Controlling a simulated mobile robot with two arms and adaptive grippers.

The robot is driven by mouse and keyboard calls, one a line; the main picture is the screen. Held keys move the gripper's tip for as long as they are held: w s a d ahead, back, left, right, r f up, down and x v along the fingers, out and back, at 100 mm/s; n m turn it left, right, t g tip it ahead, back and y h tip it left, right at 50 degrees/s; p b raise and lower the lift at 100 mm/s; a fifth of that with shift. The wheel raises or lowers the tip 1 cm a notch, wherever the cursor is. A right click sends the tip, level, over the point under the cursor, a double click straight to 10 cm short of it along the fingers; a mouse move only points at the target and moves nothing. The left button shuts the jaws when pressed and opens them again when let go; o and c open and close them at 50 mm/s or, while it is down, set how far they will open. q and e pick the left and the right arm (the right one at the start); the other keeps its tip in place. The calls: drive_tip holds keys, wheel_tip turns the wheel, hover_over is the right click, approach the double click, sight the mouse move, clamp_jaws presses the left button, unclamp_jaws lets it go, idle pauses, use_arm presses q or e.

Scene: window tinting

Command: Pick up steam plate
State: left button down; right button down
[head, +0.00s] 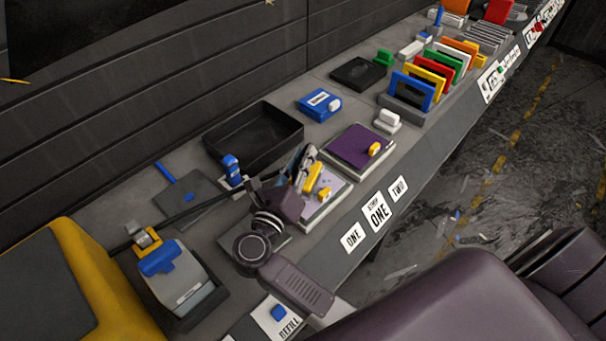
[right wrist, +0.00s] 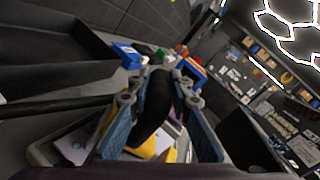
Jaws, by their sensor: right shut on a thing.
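My right gripper (head: 306,160) is over the lilac plate (head: 334,205) on the workbench, beside the "STEP ONE" label. In the right wrist view, its two blue-grey fingers (right wrist: 160,115) are shut on a dark, curved thing (right wrist: 154,108). I take this for the steam plate or its handle; the fingers partly hide it. A yellow piece (head: 313,178) shows right below the fingers, and I cannot tell whether it belongs to the held thing. A yellow knob (head: 324,194) sits on the lilac plate. My left gripper is not in view.
A purple plate (head: 352,145) lies to the right. A black tray (head: 262,157) and a blue box (head: 313,104) stand behind. Coloured panels (head: 431,77) stand in a rack farther along. A grey container with a blue top (head: 178,278) stands at lower left. A wall backs the bench.

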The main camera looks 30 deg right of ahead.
drive_tip(key=shift+f, duration=0.1)
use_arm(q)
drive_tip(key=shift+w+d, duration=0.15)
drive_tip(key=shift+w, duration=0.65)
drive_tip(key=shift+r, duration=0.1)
